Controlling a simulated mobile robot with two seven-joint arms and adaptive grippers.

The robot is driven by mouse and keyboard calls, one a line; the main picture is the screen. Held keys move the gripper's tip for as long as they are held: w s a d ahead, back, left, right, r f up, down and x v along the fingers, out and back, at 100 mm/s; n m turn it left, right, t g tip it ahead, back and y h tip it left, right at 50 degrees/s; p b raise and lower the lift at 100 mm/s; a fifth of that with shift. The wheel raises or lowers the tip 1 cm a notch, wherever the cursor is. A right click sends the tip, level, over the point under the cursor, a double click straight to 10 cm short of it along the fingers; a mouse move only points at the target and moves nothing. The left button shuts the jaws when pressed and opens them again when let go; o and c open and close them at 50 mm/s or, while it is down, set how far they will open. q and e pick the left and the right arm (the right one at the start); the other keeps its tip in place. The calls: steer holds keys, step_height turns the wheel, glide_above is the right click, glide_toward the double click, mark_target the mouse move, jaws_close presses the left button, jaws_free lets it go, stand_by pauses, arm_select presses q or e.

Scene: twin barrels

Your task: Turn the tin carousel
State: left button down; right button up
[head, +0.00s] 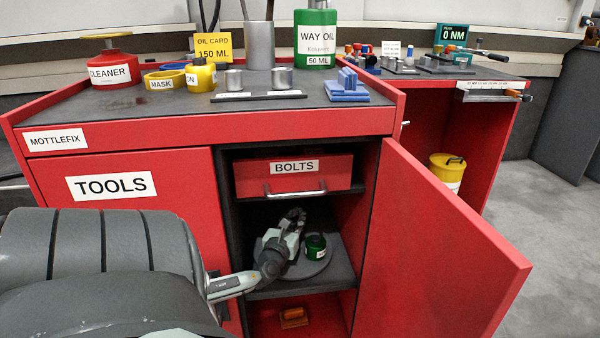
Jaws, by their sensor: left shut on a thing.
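The tin carousel (309,268) is a round grey turntable on the middle shelf inside the open red cabinet. A small dark green tin (316,247) stands on it, right of my gripper. My left gripper (294,216) reaches into the compartment from the left, over the carousel's left and back part. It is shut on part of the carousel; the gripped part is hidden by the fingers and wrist. My wrist also hides the left side of the disc. My right gripper is out of view.
The red door (440,245) stands open on the right. The BOLTS drawer (293,175) is close above my gripper. The TOOLS door (135,200) is shut on the left. An orange-brown object (293,318) lies on the bottom shelf. Bottles and tools crowd the cabinet top.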

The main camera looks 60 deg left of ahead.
arm_select(q)
steer(key=shift+f, duration=0.1)
steer(key=c, duration=1.3)
jaws_free()
steer(key=shift+s+d, duration=0.1)
steer(key=v, duration=1.2)
